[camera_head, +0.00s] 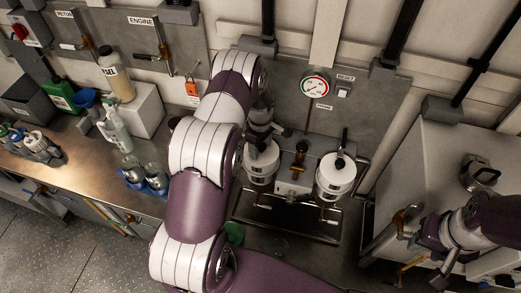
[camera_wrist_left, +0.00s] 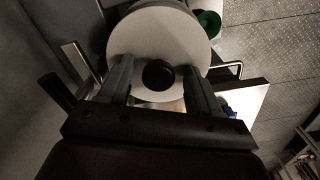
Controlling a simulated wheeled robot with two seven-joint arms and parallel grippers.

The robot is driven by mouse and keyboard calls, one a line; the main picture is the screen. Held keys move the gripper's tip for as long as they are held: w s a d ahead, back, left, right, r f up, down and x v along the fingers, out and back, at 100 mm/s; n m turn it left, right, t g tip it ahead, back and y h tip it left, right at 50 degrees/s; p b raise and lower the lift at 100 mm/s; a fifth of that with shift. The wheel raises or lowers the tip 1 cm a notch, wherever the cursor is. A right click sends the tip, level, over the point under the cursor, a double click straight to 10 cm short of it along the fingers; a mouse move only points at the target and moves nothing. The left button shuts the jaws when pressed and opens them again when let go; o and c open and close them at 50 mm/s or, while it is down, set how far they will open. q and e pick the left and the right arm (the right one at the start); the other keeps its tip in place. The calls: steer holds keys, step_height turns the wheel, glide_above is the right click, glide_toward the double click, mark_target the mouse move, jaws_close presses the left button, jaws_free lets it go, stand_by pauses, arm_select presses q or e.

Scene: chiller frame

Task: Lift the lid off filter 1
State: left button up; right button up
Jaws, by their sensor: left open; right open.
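Two white filter canisters with lids and dark top knobs stand side by side in the head view, the left filter (camera_head: 261,168) and the right filter (camera_head: 336,178). My left gripper (camera_head: 264,137) points down over the left filter, hiding much of its top. In the left wrist view, the round white lid (camera_wrist_left: 158,28) lies below my left gripper (camera_wrist_left: 157,70). Its black knob (camera_wrist_left: 158,75) is between the two open fingers, with a gap on each side. My right gripper (camera_head: 422,238) is open and apart from the filters at the right. No filter number is readable.
A brass valve (camera_head: 299,150) stands between the filters, above a dark tray (camera_head: 287,222). A pressure gauge (camera_head: 315,86) is on the wall behind. A large grey box (camera_head: 430,165) is at the right. Bottles, including a tan-filled one (camera_head: 117,80), crowd the left bench.

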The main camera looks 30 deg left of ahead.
arm_select(q)
steer(key=shift+w+d, duration=0.1)
steer(key=shift+w, duration=0.05)
steer(key=shift+c, duration=0.6)
steer(key=c, duration=1)
jaws_close()
